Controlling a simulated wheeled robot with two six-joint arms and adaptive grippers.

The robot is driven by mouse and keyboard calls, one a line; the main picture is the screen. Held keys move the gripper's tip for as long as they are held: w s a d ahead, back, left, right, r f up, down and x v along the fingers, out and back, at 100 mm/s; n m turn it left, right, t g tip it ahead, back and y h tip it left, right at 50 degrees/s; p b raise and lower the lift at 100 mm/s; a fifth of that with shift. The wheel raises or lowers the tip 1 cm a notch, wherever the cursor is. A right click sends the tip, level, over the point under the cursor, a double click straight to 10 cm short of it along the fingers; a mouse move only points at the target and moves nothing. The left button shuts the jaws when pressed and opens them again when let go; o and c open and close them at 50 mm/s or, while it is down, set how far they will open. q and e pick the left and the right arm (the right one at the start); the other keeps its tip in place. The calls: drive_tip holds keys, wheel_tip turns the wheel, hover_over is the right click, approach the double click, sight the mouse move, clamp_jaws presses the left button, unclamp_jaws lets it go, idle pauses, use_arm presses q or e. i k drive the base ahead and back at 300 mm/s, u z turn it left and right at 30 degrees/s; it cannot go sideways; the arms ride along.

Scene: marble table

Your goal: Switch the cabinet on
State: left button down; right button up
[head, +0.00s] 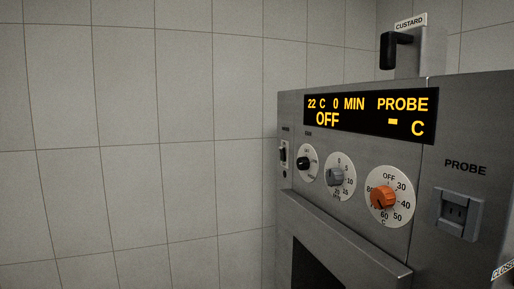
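The steel cabinet (350,245) fills the right side of the head view. Its black display (365,115) reads 22 C, 0 MIN, OFF, and PROBE with a dash and C in yellow. A small rocker-like switch (283,154) sits at the panel's left edge; its position is too small to tell. To its right are a black knob (303,163), a grey knob (336,177) and an orange knob (383,198), each on a white dial. Neither of my grippers is in view.
A PROBE socket (458,212) is at the panel's right. A black-handled item labelled CUSTARD (404,50) stands on top of the cabinet. A dark opening (315,265) lies below the knobs. A tiled wall (130,140) is behind; the space left of the cabinet looks clear.

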sight(282, 149)
drive_tip(key=z, duration=0.45)
drive_tip(key=i, duration=0.9)
drive_tip(key=z, duration=0.6)
